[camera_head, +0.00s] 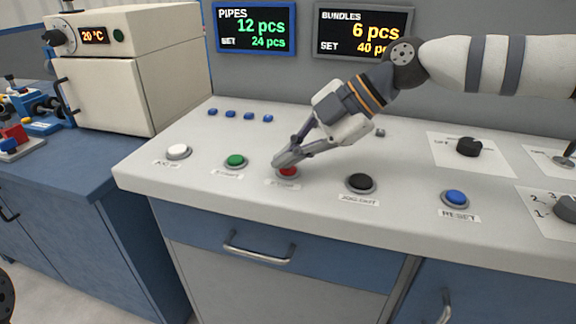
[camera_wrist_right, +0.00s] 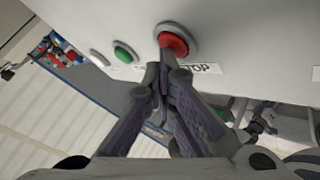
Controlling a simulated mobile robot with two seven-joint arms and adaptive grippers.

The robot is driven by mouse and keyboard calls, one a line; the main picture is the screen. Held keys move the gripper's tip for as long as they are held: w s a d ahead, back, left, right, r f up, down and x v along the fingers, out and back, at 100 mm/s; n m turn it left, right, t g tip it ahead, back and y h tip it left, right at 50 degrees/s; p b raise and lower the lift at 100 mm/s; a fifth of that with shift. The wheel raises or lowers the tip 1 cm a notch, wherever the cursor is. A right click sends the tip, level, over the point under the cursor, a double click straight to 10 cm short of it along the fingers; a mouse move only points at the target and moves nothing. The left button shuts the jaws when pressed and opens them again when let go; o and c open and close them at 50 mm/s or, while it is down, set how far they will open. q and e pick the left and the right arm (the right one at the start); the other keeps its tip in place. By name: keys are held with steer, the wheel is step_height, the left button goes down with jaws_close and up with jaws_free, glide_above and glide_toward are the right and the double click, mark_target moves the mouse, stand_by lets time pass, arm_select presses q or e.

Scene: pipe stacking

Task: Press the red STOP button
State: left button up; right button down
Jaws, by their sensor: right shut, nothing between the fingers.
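The red STOP button (camera_head: 288,172) sits on the white console panel (camera_head: 215,188), between the green button (camera_head: 235,161) and the black button (camera_head: 360,182). My right gripper (camera_head: 280,162) is shut and empty, its fingertips right at the red button and partly covering it in the head view. My left gripper is not in view.
A white button (camera_head: 178,152) is at the left and a blue RESET button (camera_head: 455,198) at the right. Black knobs (camera_head: 469,147) are farther right. Two displays (camera_head: 255,28) hang behind. A cream oven (camera_head: 130,70) stands on the left counter.

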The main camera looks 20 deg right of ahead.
mark_target(289, 172)
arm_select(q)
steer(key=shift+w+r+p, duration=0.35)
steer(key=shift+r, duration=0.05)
arm_select(e)
steer(key=shift+r, duration=0.8)
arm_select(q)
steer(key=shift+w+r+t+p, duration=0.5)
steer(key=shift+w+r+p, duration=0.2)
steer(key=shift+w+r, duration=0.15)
arm_select(e)
step_height(289, 172, up, 5)
steer(key=shift+r, duration=0.1)
